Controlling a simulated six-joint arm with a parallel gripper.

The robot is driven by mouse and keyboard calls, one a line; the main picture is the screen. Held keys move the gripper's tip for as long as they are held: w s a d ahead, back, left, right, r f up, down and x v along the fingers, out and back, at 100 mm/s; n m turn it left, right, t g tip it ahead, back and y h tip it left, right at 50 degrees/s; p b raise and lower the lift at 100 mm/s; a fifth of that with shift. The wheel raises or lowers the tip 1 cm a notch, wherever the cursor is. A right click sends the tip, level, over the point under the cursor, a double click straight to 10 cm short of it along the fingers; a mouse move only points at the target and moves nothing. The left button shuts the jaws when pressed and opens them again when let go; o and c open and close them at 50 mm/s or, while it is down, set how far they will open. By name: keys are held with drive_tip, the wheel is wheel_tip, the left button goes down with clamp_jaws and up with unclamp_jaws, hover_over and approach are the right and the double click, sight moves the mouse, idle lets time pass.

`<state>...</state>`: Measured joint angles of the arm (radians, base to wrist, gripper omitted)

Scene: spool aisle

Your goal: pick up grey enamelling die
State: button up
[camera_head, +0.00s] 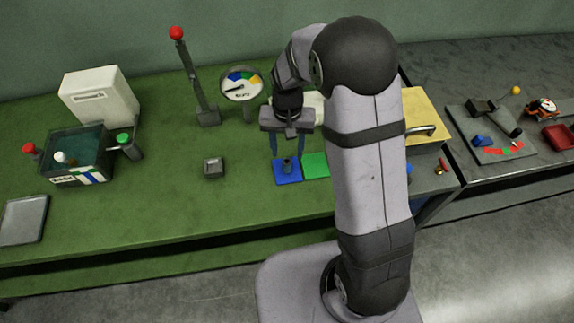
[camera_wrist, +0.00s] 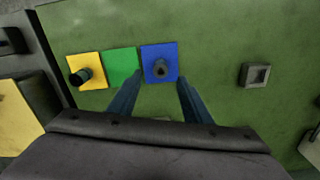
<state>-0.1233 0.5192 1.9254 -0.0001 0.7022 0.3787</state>
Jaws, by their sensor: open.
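A small grey die with an upright stem (camera_head: 287,166) stands on a blue square (camera_head: 280,179) on the green bench. In the wrist view the grey die (camera_wrist: 160,69) sits near the middle of the blue square (camera_wrist: 149,51). My gripper (camera_head: 286,148) is pointing down above the blue square. It is open and empty, with its two blue fingers apart. In the wrist view my gripper (camera_wrist: 159,82) has one finger on each side below the die, not touching it as far as I can tell. A darker stemmed piece (camera_wrist: 82,75) stands on a yellow square (camera_wrist: 95,66).
A green square (camera_wrist: 123,68) lies between the yellow and blue ones. A small grey square holder (camera_head: 214,168) sits to the left. A gauge (camera_head: 242,85) and a red-topped post (camera_head: 204,100) stand behind. A tank (camera_head: 75,160) is far left. Bare bench lies around the holder.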

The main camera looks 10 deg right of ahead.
sight(287, 161)
drive_tip(key=shift+m, duration=1.3)
drive_tip(key=shift+f+p, duration=1.1)
drive_tip(key=shift+f, duration=0.8)
drive_tip(key=shift+f+p, duration=0.55)
drive_tip(key=shift+f, duration=1.2)
drive_tip(key=shift+c, duration=0.7)
clamp_jaws()
